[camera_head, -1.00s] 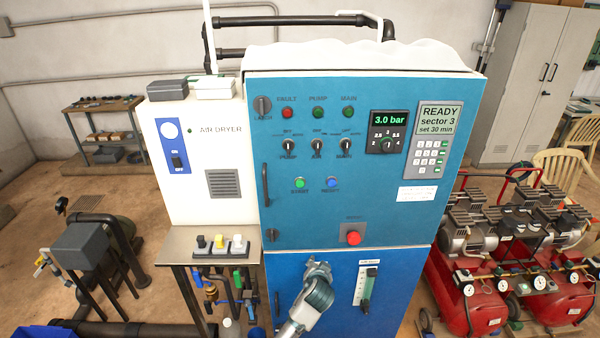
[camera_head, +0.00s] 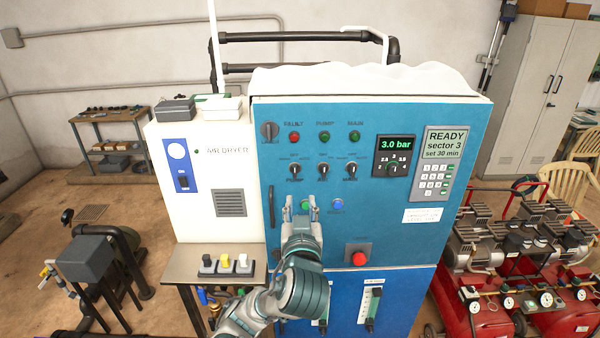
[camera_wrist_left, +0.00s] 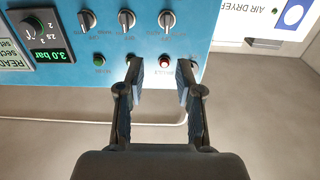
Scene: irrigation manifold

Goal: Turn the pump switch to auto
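The pump switch (camera_head: 295,170) is the leftmost of three black rotary knobs on the blue panel (camera_head: 400,225). The pump switch (camera_wrist_left: 168,19) shows above the fingers there. My right gripper is not in view.
The air knob (camera_head: 323,169) and main knob (camera_head: 351,168) sit right of the pump switch. A green button (camera_head: 306,205) and blue button (camera_head: 337,204) are close to my gripper. A red stop button (camera_head: 359,258) is lower right. The air dryer (camera_head: 210,175) stands left.

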